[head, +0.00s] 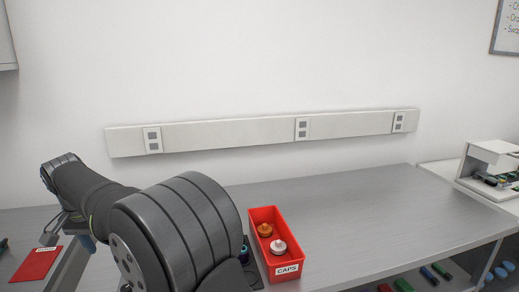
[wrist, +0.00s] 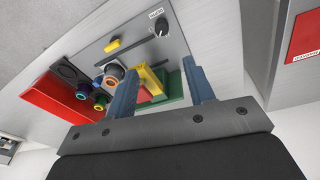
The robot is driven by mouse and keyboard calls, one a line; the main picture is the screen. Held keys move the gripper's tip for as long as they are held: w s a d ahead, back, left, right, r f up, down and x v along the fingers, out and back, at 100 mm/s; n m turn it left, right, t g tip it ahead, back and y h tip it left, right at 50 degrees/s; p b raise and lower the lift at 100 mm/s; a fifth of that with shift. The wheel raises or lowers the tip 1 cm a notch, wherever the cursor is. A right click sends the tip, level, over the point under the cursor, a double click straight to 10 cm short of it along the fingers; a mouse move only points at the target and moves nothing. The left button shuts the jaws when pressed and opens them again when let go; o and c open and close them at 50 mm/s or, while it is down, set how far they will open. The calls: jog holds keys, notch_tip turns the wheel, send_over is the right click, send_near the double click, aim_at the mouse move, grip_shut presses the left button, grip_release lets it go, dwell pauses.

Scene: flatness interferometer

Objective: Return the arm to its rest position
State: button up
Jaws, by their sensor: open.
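My gripper (wrist: 160,75) shows in the wrist view with its two blue fingers wide apart. No held thing is visible between them; yellow (wrist: 152,80) and green (wrist: 171,87) parts on the bench show beyond the fingers, partly covered by them. In the head view my arm reaches from the bottom centre to the left. Its far end is folded there, and only a small blue bit of my gripper (head: 86,243) shows beside the dark arm links. My arm hides much of the bench's left part.
A red bin (head: 255,238) labelled CAPS holds an orange cap (head: 264,230) and a white cap (head: 278,247). A red card (head: 36,262) lies at left. A panel with a dark knob (wrist: 161,27) shows in the wrist view. The bench right of the bin (head: 370,215) is clear.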

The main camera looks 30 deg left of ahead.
jog(key=shift+w+a+r+g, duration=0.1)
jog(key=shift+w+a+g, duration=0.1)
jog(key=shift+w+g, duration=0.15)
jog(key=o, duration=1.1)
jog(key=w+d+r+m+t+y, duration=0.1)
jog(key=w+d+r+m+t, duration=0.1)
jog(key=w+d+r+m, duration=0.35)
jog(key=w+d+r+m+t, duration=0.1)
jog(key=w+d+r+m, duration=0.1)
jog(key=d+r+m, duration=0.55)
jog(key=w+f+m, duration=0.1)
jog(key=f, duration=0.2)
jog(key=w+f+m, duration=0.1)
jog(key=f, duration=0.3)
jog(key=w+f+m, duration=0.1)
jog(key=f, duration=0.2)
jog(key=shift+w+a+f, duration=0.1)
jog(key=shift+w+f, duration=0.05)
